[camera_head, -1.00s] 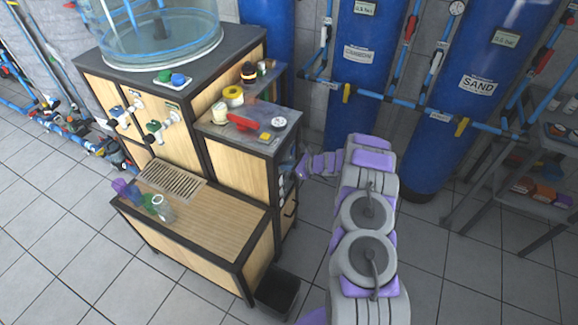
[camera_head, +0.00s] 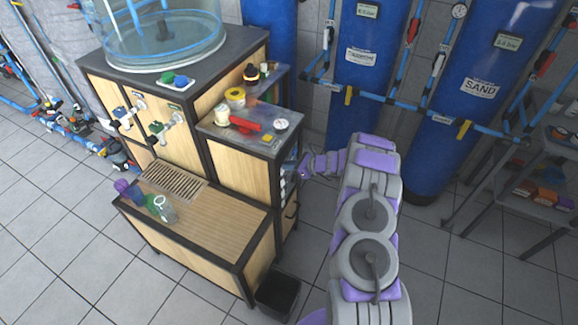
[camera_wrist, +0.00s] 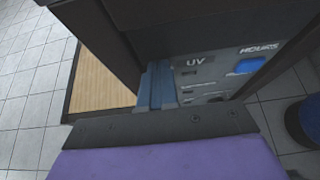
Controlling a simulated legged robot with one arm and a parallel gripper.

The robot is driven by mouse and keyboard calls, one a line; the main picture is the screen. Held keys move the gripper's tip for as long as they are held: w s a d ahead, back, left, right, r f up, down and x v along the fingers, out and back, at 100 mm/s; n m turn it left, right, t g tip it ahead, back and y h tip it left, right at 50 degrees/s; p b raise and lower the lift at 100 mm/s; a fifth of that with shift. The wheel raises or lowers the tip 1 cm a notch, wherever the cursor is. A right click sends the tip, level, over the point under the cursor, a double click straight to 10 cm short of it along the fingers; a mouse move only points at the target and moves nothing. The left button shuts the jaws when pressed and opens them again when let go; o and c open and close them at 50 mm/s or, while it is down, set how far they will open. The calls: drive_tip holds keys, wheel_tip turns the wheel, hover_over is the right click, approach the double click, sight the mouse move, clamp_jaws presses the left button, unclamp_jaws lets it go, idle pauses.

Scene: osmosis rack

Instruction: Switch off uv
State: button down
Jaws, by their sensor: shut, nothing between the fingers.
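The UV panel (camera_wrist: 212,86) is a grey face with a "UV" label, an "HOURS" label and small dark slots, set in a dark frame in the wrist view. A blue part (camera_wrist: 249,65) sits under "HOURS". In the head view the panel side of the cabinet (camera_head: 240,160) is seen edge-on, and the switch cannot be made out. My gripper (camera_head: 301,173) is shut and empty, at the right side of the cabinet, close to the panel. Whether it touches the panel cannot be told. Its purple and dark body covers the lower part of the wrist view.
Jars, a red valve handle and a gauge stand on the cabinet top (camera_head: 262,142). A black bin (camera_head: 277,293) is on the floor below. Blue tanks (camera_head: 361,60) and pipes stand behind my arm. A shelf (camera_head: 540,190) is at right. Tiled floor is open in front.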

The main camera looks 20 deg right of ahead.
drive_tip(key=p+v, duration=0.2)
drive_tip(key=v, duration=1.1)
drive_tip(key=shift+r+p, duration=0.15)
drive_tip(key=shift+p, duration=0.25)
drive_tip(key=shift+s+d, duration=0.1)
drive_tip(key=shift+d, duration=0.15)
